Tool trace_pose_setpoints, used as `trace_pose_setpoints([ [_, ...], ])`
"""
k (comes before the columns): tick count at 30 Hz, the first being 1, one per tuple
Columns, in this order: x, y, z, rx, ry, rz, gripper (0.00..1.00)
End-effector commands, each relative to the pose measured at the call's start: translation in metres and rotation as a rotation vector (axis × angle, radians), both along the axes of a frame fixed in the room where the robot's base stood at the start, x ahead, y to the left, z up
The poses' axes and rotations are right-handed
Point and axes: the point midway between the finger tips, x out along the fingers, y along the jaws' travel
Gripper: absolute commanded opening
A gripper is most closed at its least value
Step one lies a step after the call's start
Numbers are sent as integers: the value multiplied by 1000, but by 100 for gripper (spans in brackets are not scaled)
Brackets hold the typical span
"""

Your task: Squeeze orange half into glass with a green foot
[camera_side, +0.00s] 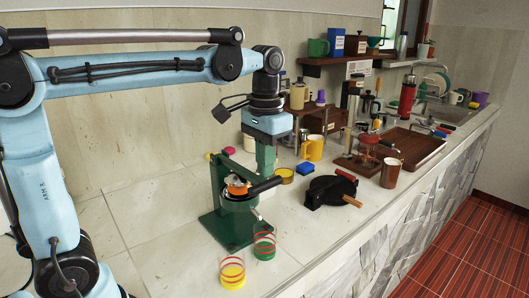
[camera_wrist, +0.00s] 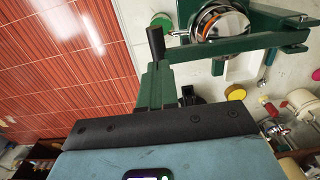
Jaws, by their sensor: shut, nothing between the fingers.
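A green hand press (camera_side: 226,225) stands on the counter with the orange half (camera_side: 237,187) in its cup; the cup's metal ring (camera_wrist: 218,24) shows at the top of the wrist view. Its black lever grip (camera_side: 265,187) points right. My gripper (camera_side: 266,172) is shut and empty, pointing down at the lever; in the wrist view its green fingers (camera_wrist: 156,80) lie close to the lever. I cannot tell whether they touch. The glass with a green foot (camera_side: 264,243) stands in front of the press, right of a glass with a yellow foot (camera_side: 231,272).
A yellow mug (camera_side: 313,148) and a wooden tray (camera_side: 412,145) stand further back. The counter's left part is clear.

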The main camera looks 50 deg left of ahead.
Motion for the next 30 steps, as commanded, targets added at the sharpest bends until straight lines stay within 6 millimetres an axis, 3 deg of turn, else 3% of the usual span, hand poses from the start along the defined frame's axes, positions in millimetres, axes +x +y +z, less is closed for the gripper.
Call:
trace_pose_setpoints([
  [30, 0, 0, -16, 0, 0, 0, 0],
])
